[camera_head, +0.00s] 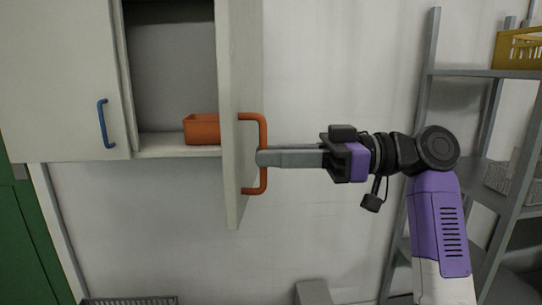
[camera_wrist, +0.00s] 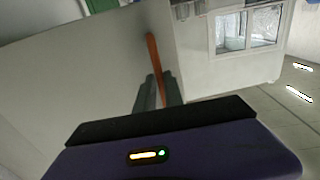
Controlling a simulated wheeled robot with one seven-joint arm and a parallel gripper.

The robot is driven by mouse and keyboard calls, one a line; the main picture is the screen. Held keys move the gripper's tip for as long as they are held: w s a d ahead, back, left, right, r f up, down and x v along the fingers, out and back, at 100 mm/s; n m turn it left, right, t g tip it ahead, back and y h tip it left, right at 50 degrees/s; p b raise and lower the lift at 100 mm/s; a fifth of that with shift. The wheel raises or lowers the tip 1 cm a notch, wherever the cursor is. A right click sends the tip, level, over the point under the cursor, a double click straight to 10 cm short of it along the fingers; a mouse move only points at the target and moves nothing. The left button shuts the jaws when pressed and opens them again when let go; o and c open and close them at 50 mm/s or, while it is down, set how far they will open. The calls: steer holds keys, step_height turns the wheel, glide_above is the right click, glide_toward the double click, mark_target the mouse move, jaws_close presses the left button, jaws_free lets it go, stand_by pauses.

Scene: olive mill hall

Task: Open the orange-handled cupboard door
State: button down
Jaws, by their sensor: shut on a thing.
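The orange-handled cupboard door (camera_head: 231,90) stands wide open, swung out from the wall cupboard and seen nearly edge-on in the head view. Its orange handle (camera_head: 263,131) is a vertical bar on the door's outer face. My gripper (camera_head: 262,157) is shut on this handle, coming in level from the right. In the wrist view the orange handle (camera_wrist: 155,60) rises from between my two grey fingers, beside the pale door face (camera_wrist: 95,80). The part of the bar between the fingers is hidden.
An orange box (camera_head: 201,129) sits inside the open cupboard. A closed door with a blue handle (camera_head: 103,124) is to the left. A metal shelf (camera_head: 484,73) with a yellow crate (camera_head: 518,50) stands right, behind my arm. A window (camera_wrist: 247,30) shows in the wrist view.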

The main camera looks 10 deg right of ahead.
steer(key=shift+w+d+r+t, duration=0.15)
steer(key=shift+w+d+t, duration=0.15)
steer(key=shift+w+t, duration=0.15)
steer(key=c, duration=1.5)
jaws_free()
steer(key=shift+w, duration=0.15)
steer(key=shift+a+g, duration=0.1)
steer(key=shift+g, duration=0.15)
steer(key=s+d, duration=0.1)
steer(key=d, duration=0.6)
steer(key=shift+s+d, duration=0.15)
steer(key=shift+d, duration=0.2)
